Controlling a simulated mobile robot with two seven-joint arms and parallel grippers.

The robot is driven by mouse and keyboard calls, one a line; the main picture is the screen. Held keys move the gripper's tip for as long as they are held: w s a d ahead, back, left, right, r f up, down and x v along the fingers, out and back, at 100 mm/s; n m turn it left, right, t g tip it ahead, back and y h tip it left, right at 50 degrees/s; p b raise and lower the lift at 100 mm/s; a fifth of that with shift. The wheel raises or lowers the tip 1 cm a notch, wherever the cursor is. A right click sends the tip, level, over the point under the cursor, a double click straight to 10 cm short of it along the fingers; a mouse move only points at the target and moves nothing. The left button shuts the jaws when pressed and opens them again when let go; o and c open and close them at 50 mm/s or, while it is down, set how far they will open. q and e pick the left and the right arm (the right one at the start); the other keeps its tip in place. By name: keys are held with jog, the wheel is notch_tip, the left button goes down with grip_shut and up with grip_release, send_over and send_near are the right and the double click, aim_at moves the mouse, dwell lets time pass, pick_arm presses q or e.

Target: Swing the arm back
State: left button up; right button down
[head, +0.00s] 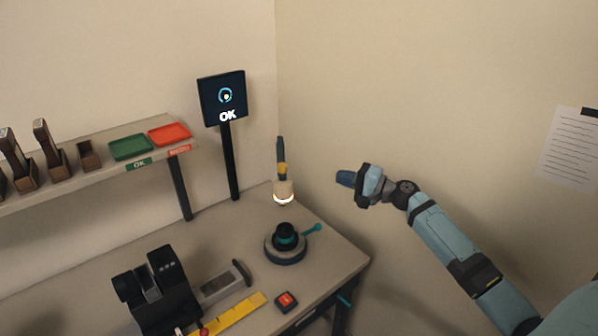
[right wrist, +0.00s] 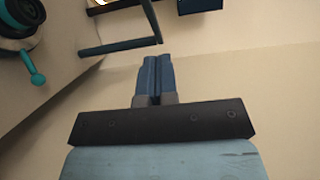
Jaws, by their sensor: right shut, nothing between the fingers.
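The arm with the lamp head (head: 283,188) shows in the head view as a dark upper piece, a yellow band and a pale head with a glowing ring. It is above and behind a round black lens mount with a teal lever (head: 286,243). My right gripper (head: 345,178) is to the right of the lamp head, apart from it, in front of the bare wall. Its blue fingers are together and empty, as the right wrist view shows (right wrist: 158,78). A dark bent bar (right wrist: 122,46) lies beyond the fingertips there. My left gripper is out of view.
A screen (head: 222,98) reading OK stands behind the table (head: 345,262). A shelf holds a green tray (head: 130,147) and a red tray (head: 170,134). A black device (head: 158,290), a yellow strip (head: 235,313) and a red button (head: 286,301) are in front.

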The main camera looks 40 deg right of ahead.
jog(key=s+a+p+x, duration=0.1)
jog(key=p+x, duration=0.3)
jog(key=x, duration=0.8)
jog(key=shift+w+a, duration=0.2)
jog(key=shift+a, duration=0.85)
jog(key=shift+a, duration=0.15)
